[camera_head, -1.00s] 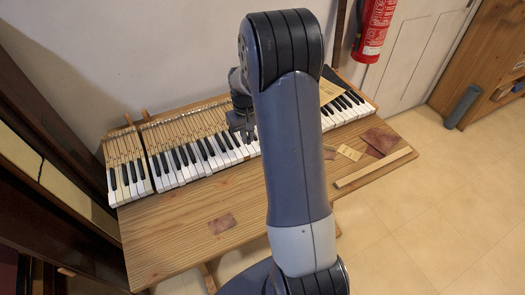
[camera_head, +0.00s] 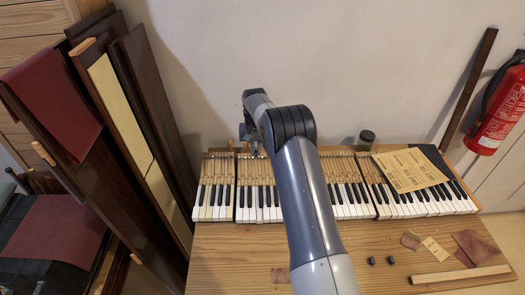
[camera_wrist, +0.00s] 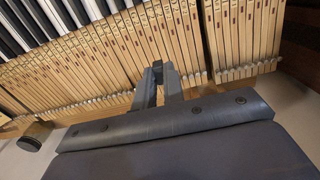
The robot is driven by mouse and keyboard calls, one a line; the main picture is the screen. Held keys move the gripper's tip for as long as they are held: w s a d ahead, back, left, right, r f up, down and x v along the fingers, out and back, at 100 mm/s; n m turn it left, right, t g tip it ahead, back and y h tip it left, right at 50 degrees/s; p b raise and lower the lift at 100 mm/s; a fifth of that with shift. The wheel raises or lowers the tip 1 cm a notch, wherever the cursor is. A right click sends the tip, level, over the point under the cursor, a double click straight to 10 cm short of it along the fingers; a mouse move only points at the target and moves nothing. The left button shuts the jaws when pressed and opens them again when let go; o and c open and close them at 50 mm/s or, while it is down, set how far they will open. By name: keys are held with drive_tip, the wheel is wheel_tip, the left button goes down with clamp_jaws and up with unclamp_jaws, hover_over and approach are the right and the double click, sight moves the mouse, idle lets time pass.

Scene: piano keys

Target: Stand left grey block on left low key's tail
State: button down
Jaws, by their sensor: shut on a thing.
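My gripper (camera_head: 250,138) is over the rear of the keyboard, at the tail end of the second key section from the left. In the wrist view my gripper (camera_wrist: 159,82) is shut on a small grey block (camera_wrist: 158,65), mostly hidden between the fingers. The wooden key tails (camera_wrist: 110,58) lie below and beyond it. The tails also show in the head view (camera_head: 260,172). I cannot tell which key sits low, nor whether the block touches a tail.
Two dark grey blocks, one (camera_head: 371,261) left of the other (camera_head: 391,260), lie on the wooden table (camera_head: 225,262). A yellow printed sheet (camera_head: 410,170) covers keys at right. A dark jar (camera_head: 367,137) stands behind. Tall dark panels (camera_head: 150,110) flank the left.

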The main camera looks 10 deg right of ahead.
drive_tip(key=b, duration=0.3)
hover_over(257, 173)
drive_tip(key=shift+s+a+f, duration=0.1)
drive_tip(key=shift+f, duration=3.5)
drive_tip(key=shift+f+b, duration=0.9)
drive_tip(key=shift+f, duration=0.1)
drive_tip(key=shift+b, duration=0.65)
drive_tip(key=shift+f+b, duration=0.35)
drive_tip(key=c, duration=1.8)
unclamp_jaws()
drive_tip(key=shift+c, duration=0.2)
drive_tip(key=shift+r, duration=0.1)
